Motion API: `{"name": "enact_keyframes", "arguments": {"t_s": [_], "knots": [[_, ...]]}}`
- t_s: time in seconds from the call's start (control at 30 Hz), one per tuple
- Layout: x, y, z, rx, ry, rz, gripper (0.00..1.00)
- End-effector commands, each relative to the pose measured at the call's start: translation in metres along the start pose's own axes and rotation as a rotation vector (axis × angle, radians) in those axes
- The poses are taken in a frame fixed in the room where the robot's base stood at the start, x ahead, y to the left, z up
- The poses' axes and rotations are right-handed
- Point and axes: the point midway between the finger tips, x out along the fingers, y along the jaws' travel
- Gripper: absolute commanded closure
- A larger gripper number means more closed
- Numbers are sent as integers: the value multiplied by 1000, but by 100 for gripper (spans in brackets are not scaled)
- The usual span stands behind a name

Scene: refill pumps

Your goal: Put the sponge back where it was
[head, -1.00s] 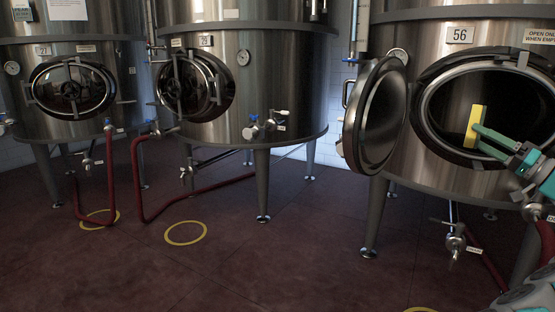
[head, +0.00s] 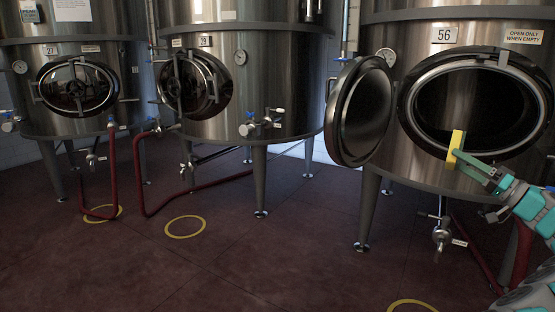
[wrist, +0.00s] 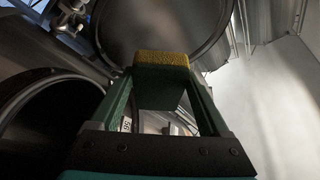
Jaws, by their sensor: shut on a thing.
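The yellow sponge (head: 455,148) is held upright between the fingertips of my gripper (head: 462,156), in front of the lower rim of the open hatch of tank 56 (head: 432,138). My gripper is shut on it. In the wrist view the sponge (wrist: 161,59) spans the two green fingertips (wrist: 161,72), with the open round hatch door (wrist: 160,30) beyond it and the dark hatch opening (wrist: 45,120) to the left. I cannot tell from these views where the sponge stood before.
The open hatch door (head: 362,112) of tank 56 swings out to the left. Tank 27 (head: 75,85) and another tank (head: 285,75) stand further left. Red hoses (head: 112,175) run over the floor. Yellow floor rings (head: 185,227) mark open, mostly clear floor (head: 270,265).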

Motion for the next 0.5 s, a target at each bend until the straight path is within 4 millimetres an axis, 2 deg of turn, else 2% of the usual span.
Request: {"name": "enact_keyframes", "arguments": {"t_s": [0.17,0.3,0.5], "knots": [[15,34,50,17,-15,-17,65],[30,64,112,31,-34,-37,65],[50,86,208,45,-63,-73,65]]}}
